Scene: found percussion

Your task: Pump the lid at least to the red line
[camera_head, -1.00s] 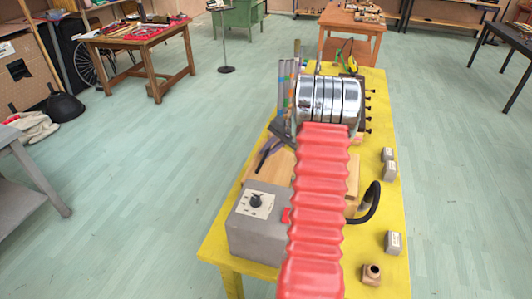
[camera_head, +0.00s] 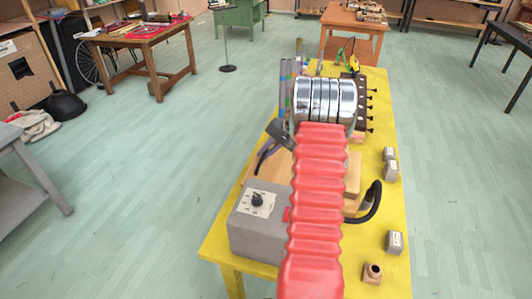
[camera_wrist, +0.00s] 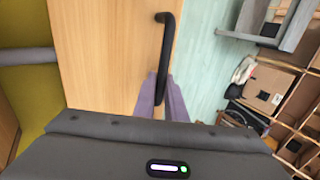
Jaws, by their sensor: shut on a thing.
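A wooden board (camera_head: 257,173), which looks like the lid, lies on the yellow table and also fills the middle of the wrist view (camera_wrist: 100,60). A black bent handle (camera_wrist: 166,50) stands along its edge in the wrist view. My gripper (camera_wrist: 163,98) has two lavender fingers shut on the handle's near end. In the head view my gripper (camera_head: 266,157) is at the board's left side, partly behind my red-sleeved arm. My arm hides much of the board.
A grey box with a dial (camera_head: 258,213) stands at the front left of the yellow table (camera_head: 382,243). A black hose (camera_head: 372,203) curves at the right. Small grey blocks (camera_head: 394,242) and a brown fitting (camera_head: 372,273) lie along the right edge. Grey tubes (camera_head: 286,92) stand behind the gripper.

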